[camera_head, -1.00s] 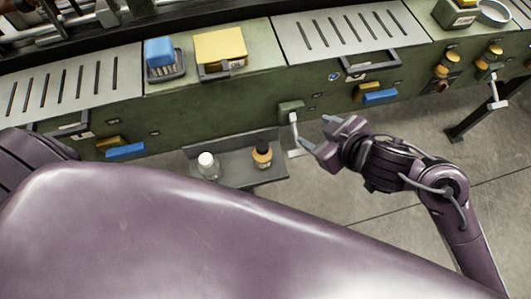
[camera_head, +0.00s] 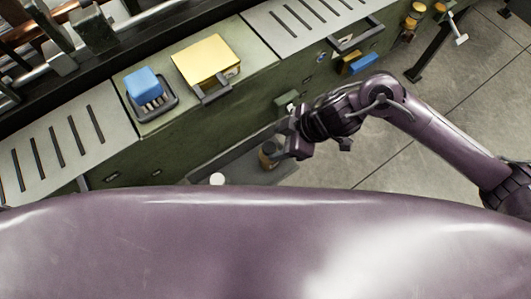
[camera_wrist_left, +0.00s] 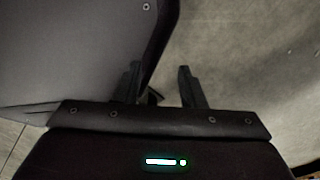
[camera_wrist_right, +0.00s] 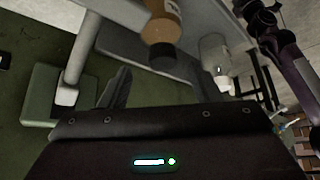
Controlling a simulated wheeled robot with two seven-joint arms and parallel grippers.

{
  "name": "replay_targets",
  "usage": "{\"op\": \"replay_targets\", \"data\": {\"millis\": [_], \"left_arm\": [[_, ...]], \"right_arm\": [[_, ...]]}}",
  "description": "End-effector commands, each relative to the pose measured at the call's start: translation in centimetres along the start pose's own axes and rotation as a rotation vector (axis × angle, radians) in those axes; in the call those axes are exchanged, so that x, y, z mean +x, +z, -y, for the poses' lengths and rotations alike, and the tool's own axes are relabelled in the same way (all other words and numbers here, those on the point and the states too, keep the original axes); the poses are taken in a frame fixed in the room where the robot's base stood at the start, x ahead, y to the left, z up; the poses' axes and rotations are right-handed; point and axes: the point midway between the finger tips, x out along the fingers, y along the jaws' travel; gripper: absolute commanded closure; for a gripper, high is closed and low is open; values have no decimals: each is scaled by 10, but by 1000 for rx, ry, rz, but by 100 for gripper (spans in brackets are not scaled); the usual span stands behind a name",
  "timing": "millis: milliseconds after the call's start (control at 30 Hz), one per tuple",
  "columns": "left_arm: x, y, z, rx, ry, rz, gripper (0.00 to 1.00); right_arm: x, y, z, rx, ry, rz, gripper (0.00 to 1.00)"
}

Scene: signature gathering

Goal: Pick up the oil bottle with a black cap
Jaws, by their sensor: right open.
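The oil bottle with the black cap (camera_head: 267,157) stands on the low grey shelf at the front of the green machine, partly covered by my right gripper (camera_head: 290,147). In the right wrist view, its amber body and black cap (camera_wrist_right: 163,54) show upside down, just beyond my right gripper (camera_wrist_right: 158,84). The right gripper is open, and the bottle is not clasped. My left gripper (camera_wrist_left: 160,82) is open and empty.
The shelf (camera_head: 234,165) adjoins the green machine front (camera_head: 150,160). A pale lever (camera_wrist_right: 82,48) on a green block is close to the right gripper. A blue brush (camera_head: 143,84) and yellow box (camera_head: 206,60) sit on top. Floor at right is open.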

Motion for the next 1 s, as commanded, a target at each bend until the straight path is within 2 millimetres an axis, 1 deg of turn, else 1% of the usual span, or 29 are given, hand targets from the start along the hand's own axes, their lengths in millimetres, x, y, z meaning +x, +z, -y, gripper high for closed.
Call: {"op": "replay_targets", "data": {"millis": [33,100,200,300,433,567,667,1000], "left_arm": [[2,-1,-8,1,10,-2,64],[3,-2,-12,3,15,-3,64],[6,-1,-10,3,11,-3,64],[7,1,0,5,0,0,64],[7,3,9,3,-12,2,64],[6,3,11,1,-14,2,64],[6,3,10,0,-13,2,64],[7,1,1,-2,-2,0,64]], "right_arm": [[8,1,2,2,-3,1,43],[19,2,3,1,-3,-1,43],[34,3,4,1,-2,-1,43],[44,2,3,0,-1,-2,43],[47,3,3,0,1,-1,43],[47,2,3,-1,1,-1,43],[47,2,3,-1,1,-1,53],[47,3,3,0,1,0,98]]}}
